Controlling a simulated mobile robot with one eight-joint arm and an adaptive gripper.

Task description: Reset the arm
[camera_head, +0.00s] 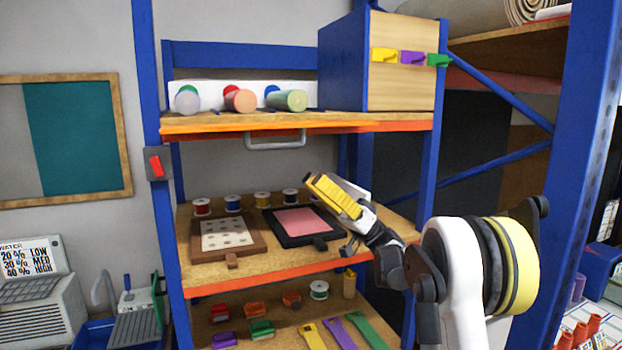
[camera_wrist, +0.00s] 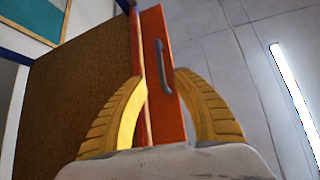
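My gripper (camera_head: 320,184) has yellow ribbed fingers and a pale body. In the head view it is in front of the middle shelf (camera_head: 350,255), tilted up and to the left, with the arm reaching in from the right. In the wrist view my gripper (camera_wrist: 160,76) shows both fingers apart, with nothing held between them. Behind the gap are an orange shelf edge (camera_wrist: 165,120) and a grey handle (camera_wrist: 163,65), both beyond the fingers. The exact distance from the fingers to the shelf cannot be told.
Blue uprights (camera_head: 158,200) frame the shelves. The upper shelf (camera_head: 215,122) carries rolls and a wooden-fronted blue box (camera_head: 345,60). A brown board (camera_head: 228,238), a black-framed pink pad (camera_head: 300,224) and thread spools lie on the middle shelf. Clips and coloured tools are below.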

